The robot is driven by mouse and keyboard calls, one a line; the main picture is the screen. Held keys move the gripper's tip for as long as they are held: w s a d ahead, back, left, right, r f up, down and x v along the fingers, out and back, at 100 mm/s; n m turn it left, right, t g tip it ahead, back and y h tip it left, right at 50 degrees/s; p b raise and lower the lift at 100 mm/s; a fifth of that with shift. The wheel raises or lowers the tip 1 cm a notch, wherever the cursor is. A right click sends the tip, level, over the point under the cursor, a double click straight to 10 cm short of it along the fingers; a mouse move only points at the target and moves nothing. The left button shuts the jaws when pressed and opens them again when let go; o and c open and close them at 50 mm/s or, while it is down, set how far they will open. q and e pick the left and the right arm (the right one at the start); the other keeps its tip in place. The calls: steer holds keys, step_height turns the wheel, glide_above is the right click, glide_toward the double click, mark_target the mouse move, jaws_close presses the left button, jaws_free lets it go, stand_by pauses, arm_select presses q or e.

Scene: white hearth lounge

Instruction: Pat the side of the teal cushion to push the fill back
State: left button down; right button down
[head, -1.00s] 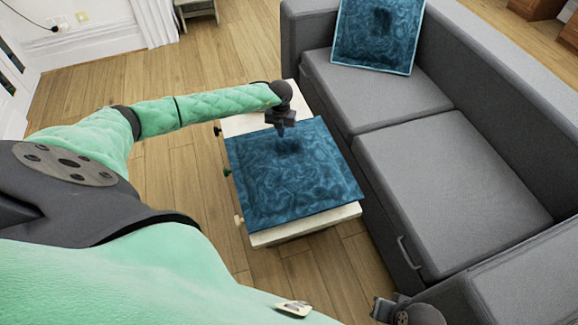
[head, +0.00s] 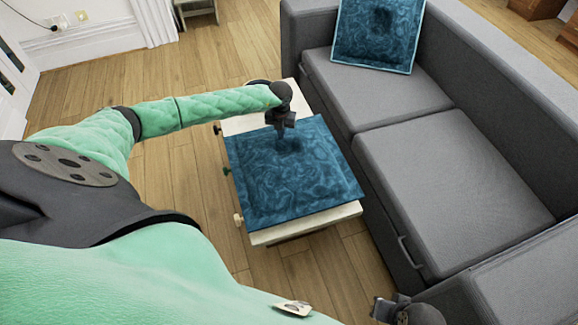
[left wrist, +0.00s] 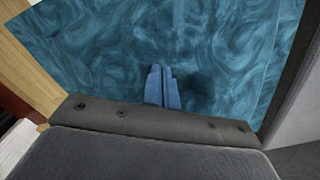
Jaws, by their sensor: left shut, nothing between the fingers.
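A teal cushion (head: 300,180) with a swirled pattern lies flat on a small pale wooden table (head: 300,228). It also fills much of the left wrist view (left wrist: 110,60). My left gripper (head: 281,135) is shut and empty, pointing down at the cushion's far part. Its fingertips (left wrist: 162,72) show against the teal fabric in the left wrist view; I cannot tell whether they touch it. A dark shadow lies beside them. A second teal cushion (head: 372,45) leans on the sofa back. My right gripper (head: 384,308) shows only partly at the bottom edge; its jaws are unclear.
A grey sofa (head: 445,180) with a metal handle (head: 408,252) on its front stands close along the table's right side. Small knobs (head: 238,219) stick out of the table's left side. Wooden floor (head: 185,190) is open to the left.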

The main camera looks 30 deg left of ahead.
arm_select(q)
steer(key=shift+f, duration=0.25)
steer(key=shift+r, duration=0.1)
step_height(320, 180, up, 9)
steer(key=p, duration=0.4)
steer(key=shift+p, duration=0.35)
stand_by(0.7)
